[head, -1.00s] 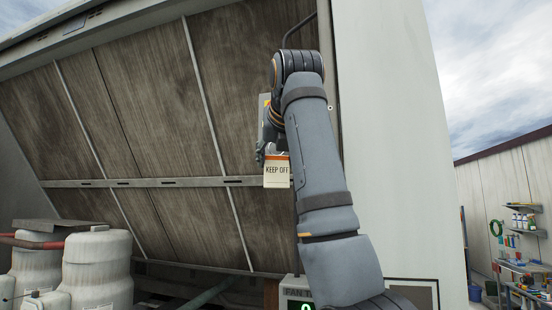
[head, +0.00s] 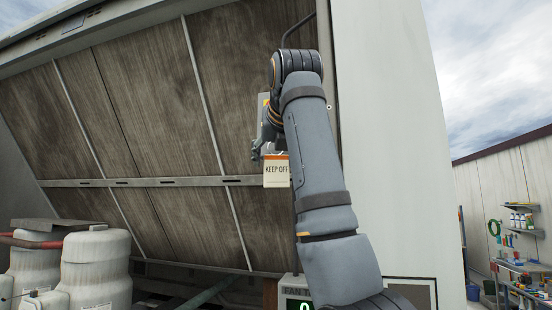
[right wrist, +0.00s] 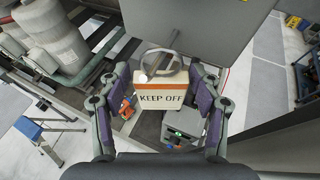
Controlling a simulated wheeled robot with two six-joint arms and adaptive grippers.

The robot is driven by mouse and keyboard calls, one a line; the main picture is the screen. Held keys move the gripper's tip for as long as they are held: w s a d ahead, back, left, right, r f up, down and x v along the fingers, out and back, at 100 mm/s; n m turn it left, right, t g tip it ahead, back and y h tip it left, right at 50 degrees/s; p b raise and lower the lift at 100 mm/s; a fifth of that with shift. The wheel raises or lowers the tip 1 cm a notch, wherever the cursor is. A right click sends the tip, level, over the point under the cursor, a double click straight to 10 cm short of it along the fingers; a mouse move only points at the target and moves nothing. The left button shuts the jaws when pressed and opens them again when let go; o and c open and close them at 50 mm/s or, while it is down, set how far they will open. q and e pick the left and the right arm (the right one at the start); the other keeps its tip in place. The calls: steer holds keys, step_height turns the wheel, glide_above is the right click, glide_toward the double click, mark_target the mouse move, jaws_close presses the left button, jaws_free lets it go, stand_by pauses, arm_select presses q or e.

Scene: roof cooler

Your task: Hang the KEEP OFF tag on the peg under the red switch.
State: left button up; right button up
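The KEEP OFF tag (head: 276,174) is a cream plate with an orange top band, upright beside my right forearm in the head view. In the right wrist view the tag (right wrist: 160,98) has a grey loop (right wrist: 166,62) above it. My right gripper (right wrist: 162,82) is open, its two fingers on either side of the tag with gaps to it. The red switch is not visible. My left gripper is not in view.
A grey box edge (head: 265,104) shows beside my right wrist, and a flat grey surface (right wrist: 200,28) stands close beyond the fingers. Pale tanks (head: 96,272) stand at lower left. A fan display box (head: 296,287) is below my arm.

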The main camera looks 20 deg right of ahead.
steer(key=shift+o, duration=0.7)
